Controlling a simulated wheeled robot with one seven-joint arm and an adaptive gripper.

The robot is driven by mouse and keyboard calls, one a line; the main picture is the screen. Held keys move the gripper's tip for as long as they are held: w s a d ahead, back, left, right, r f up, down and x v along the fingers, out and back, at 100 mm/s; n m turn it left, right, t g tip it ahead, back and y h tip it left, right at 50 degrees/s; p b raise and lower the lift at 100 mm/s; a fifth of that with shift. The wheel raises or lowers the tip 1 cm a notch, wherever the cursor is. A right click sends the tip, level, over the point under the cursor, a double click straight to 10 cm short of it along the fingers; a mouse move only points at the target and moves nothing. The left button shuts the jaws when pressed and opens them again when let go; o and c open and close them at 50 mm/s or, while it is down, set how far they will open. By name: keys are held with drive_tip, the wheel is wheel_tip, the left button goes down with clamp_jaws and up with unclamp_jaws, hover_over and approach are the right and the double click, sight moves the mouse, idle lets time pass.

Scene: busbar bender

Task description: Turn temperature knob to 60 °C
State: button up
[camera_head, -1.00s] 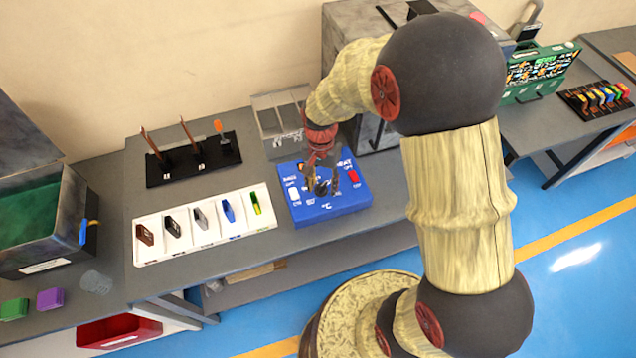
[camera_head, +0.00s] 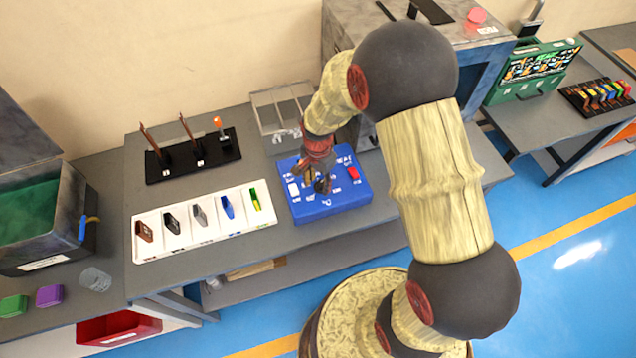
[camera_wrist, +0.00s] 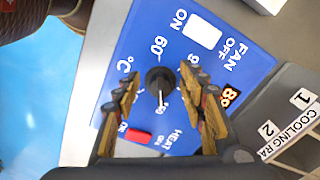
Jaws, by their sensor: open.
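The blue control box (camera_head: 345,203) sits on the bench, and its face fills much of the wrist view (camera_wrist: 135,40). The black round temperature knob (camera_wrist: 158,80) is in the middle of that face, with a white pointer line toward the bottom of the wrist view. My gripper (camera_wrist: 162,84) is open, with one finger on each side of the knob; a gap shows on both sides. In the head view my gripper (camera_head: 322,184) hangs over the box and hides the knob.
A white fan switch (camera_wrist: 203,35), a red heat switch (camera_wrist: 138,135) and a small lit display (camera_wrist: 230,97) surround the knob. The cooling rack (camera_head: 280,110) stands behind the box. A white tray of several coloured pieces (camera_head: 190,240) is on its left.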

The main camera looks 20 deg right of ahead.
drive_tip(key=shift+f, duration=0.2)
drive_tip(key=shift+c, duration=0.7)
clamp_jaws()
